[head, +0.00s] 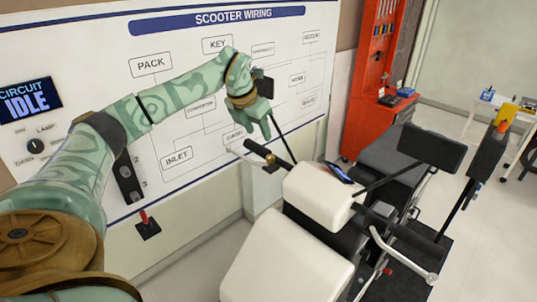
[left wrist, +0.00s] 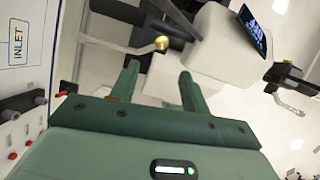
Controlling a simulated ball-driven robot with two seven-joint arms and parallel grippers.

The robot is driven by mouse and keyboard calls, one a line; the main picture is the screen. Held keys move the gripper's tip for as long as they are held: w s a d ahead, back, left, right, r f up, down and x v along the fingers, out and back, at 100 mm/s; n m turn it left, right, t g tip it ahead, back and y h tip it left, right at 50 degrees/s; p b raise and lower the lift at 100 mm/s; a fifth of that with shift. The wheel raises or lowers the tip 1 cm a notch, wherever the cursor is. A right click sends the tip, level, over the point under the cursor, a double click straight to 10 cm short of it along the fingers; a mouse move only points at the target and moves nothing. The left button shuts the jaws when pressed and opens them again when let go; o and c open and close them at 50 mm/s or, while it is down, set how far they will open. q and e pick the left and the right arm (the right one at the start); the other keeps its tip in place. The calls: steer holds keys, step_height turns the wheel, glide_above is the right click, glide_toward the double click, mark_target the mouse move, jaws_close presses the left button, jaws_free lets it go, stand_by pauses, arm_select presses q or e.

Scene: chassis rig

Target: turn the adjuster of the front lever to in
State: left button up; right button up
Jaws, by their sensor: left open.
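The scooter's handlebar has a pale lever (head: 240,152) on its left side, with a round brass-coloured adjuster (head: 270,158) at its inner end. In the left wrist view the adjuster (left wrist: 162,43) lies just beyond the fingertips, with the lever (left wrist: 115,46) running left from it. Its setting cannot be read. My left gripper (head: 258,132) is open and empty, above and a little left of the adjuster and apart from it. Its two green fingers (left wrist: 158,75) point toward the handlebar. My right gripper is not in view.
A second pale lever (head: 405,256) is on the handlebar's right side. White scooter bodywork (head: 318,192), a small display (head: 338,173) and a black mirror (head: 430,148) are close by. The wiring board (head: 110,75) stands behind my arm. A red tool cabinet (head: 370,110) is behind.

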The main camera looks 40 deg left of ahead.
mark_target(269, 157)
arm_select(q)
steer(key=p+x, duration=0.1)
steer(key=x, duration=1)
steer(key=shift+w+d+f, duration=0.15)
steer(key=shift+w, duration=0.1)
steer(key=c, duration=1)
